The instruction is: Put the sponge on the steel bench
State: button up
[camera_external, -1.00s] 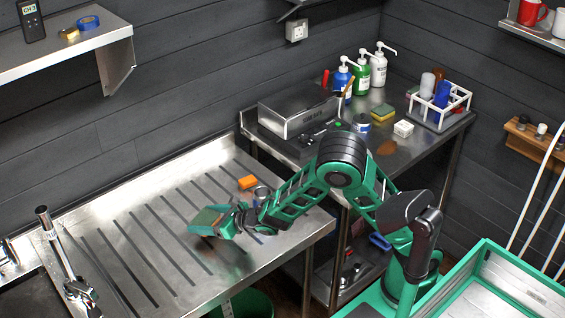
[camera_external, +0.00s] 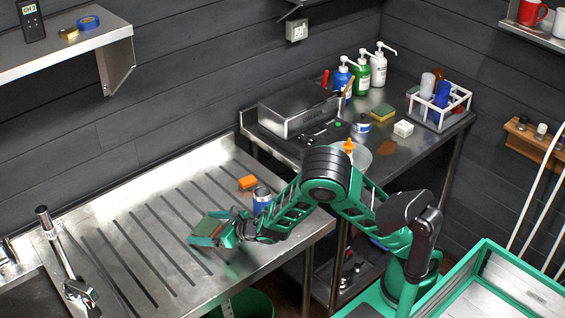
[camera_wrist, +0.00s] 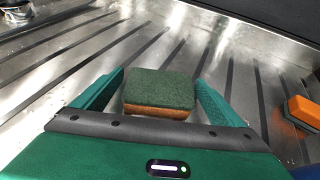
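The sponge (camera_external: 207,227), with a green top and an orange body, is between the fingers of my gripper (camera_external: 212,238) at the front right of the ribbed steel bench (camera_external: 150,216). In the wrist view the sponge (camera_wrist: 159,92) lies level between the two green fingertips (camera_wrist: 158,76), close to both. My gripper appears shut on it, though thin gaps seem to show beside the sponge. The sponge is at or just above the bench surface; contact underneath is hidden.
A tap (camera_external: 62,255) and sink are at the left. The bench's middle is clear.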

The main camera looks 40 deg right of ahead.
jog(key=shift+r, duration=0.15)
jog(key=v, duration=1.1)
jog(key=shift+s+d, duration=0.1)
jog(key=shift+o, duration=0.5)
jog(key=shift+s+d+r, duration=0.15)
jog(key=shift+s, duration=0.15)
jog(key=shift+r, duration=0.1)
